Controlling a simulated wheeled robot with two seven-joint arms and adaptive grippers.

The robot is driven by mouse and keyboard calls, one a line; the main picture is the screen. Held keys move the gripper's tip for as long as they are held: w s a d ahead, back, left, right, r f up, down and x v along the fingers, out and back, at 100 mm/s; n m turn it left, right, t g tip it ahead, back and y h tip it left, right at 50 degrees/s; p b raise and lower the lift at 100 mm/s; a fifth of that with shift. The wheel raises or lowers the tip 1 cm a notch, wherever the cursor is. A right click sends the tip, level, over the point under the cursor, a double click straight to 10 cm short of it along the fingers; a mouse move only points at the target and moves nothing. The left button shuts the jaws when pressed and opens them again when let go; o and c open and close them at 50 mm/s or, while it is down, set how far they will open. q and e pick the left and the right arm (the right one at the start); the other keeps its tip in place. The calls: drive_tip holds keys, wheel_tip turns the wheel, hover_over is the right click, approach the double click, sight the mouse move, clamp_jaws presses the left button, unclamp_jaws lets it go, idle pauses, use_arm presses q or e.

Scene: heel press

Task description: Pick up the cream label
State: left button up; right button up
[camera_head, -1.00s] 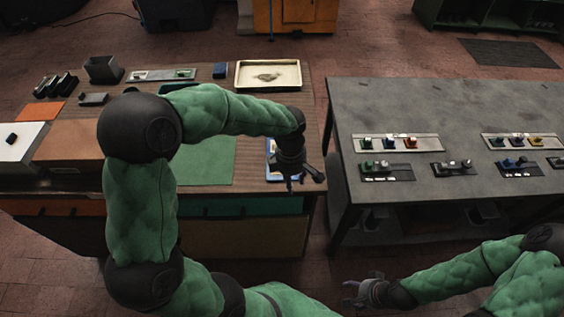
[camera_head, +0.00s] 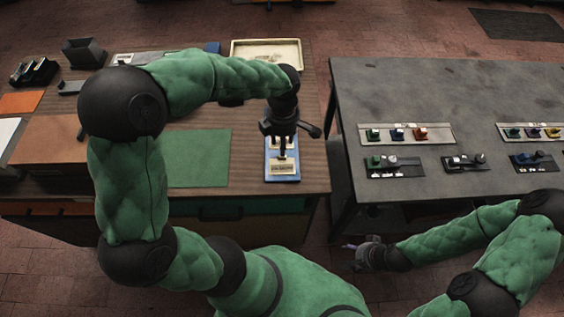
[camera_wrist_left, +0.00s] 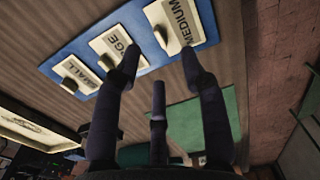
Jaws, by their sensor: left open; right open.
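A blue board (camera_head: 270,172) lies near the right front edge of the wooden table. In the left wrist view the board (camera_wrist_left: 52,66) carries three cream labels, each with a small raised grip: the MEDIUM label (camera_wrist_left: 174,40), a partly covered label ending in "GE" (camera_wrist_left: 104,44) and the SMALL label (camera_wrist_left: 83,66). In the head view the front label (camera_head: 283,167) shows; its print is too small to read. My left gripper (camera_head: 283,150) is open and empty over the board, its fingers (camera_wrist_left: 157,66) pointing towards the labels. My right gripper (camera_head: 352,248) is open, low in front of the tables.
A green mat (camera_head: 198,158) lies left of the board. A cream tray (camera_head: 236,52) stands behind it. A grey table (camera_head: 440,95) to the right holds strips of coloured parts (camera_head: 408,134), across a gap. My left arm hides part of the wooden table.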

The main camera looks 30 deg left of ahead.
sight(283, 165)
use_arm(q)
wheel_tip(283, 165, down, 2)
drive_tip(key=shift+w+a, duration=0.1)
drive_tip(key=shift+w, duration=0.05)
wheel_tip(283, 165, down, 5)
drive_tip(key=shift+a+b, duration=0.1)
drive_tip(key=shift+b, duration=0.75)
clamp_jaws()
